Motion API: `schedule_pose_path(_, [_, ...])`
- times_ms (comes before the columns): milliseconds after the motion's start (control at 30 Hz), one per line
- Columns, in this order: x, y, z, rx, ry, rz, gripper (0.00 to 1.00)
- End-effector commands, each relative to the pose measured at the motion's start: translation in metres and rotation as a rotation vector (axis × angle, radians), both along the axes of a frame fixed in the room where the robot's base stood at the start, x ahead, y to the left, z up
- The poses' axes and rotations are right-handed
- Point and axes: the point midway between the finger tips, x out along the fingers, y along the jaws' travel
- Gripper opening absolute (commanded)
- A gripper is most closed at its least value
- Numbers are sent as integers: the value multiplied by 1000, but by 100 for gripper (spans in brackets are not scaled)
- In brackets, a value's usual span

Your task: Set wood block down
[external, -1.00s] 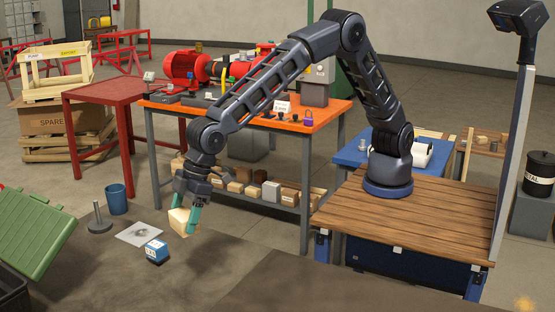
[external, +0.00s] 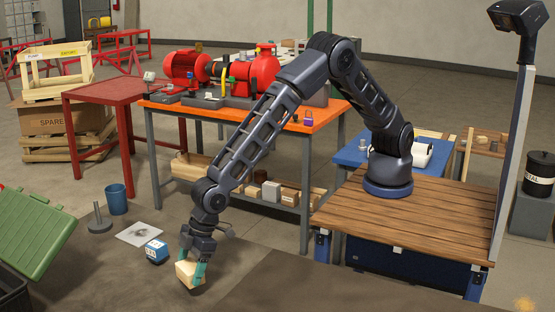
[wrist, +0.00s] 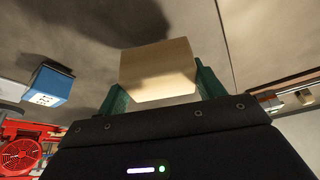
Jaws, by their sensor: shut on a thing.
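The wood block (external: 188,275) is pale and tilted, held between the green fingers of my gripper (external: 192,268). In the external view it is low over the grey surface in the foreground, to the right of a small blue and white box (external: 156,251). Whether its lower edge touches the surface cannot be told. In the wrist view the block (wrist: 158,72) fills the gap between both green fingers (wrist: 160,85), and a dark shadow lies beside it. The blue and white box (wrist: 50,85) shows there at the left.
A printed sheet (external: 139,234), a grey stand with a post (external: 99,222) and a blue cup (external: 116,199) stand left of the box. A green lid (external: 35,235) is at far left. The orange workbench (external: 240,113) stands behind. The grey surface right of the block is clear.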

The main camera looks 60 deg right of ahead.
Motion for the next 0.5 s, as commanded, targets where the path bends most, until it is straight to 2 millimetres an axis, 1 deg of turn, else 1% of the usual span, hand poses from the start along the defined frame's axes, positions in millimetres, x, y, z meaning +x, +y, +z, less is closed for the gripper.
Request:
schedule_pose_path(200, [0,-1,-29,-3,0,1,45])
schedule_pose_path(300, [0,0,-39,-2,1,0,45])
schedule_pose_path(500, [0,0,-40,-1,0,0,45])
